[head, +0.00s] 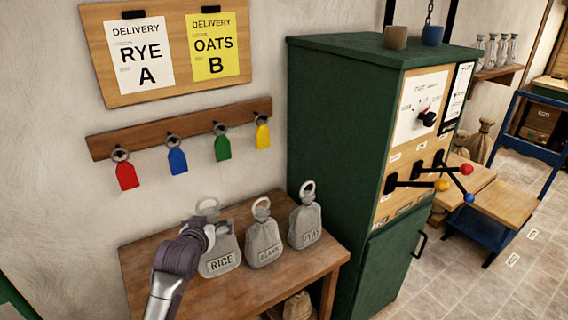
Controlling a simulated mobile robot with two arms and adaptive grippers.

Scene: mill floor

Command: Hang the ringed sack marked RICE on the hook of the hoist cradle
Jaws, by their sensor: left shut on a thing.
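The grey ringed sack marked RICE (222,264) is at the left end of a row of three sacks over the wooden table. Its ring (207,204) points up behind my gripper. My left gripper (207,230) is shut on the RICE sack at its upper left side, and the arm hides part of it. I cannot tell whether the sack rests on the table or is slightly raised. The hook of the hoist cradle is not clearly seen. A chain (429,12) hangs at the top right. My right gripper is not in view.
Two other ringed sacks (263,241) (306,226) stand right of it on the wooden table (165,250). A tall green cabinet (335,130) with levers (440,180) stands close on the right. Coloured tags (177,160) hang on a wall rail. Tiled floor is open at right.

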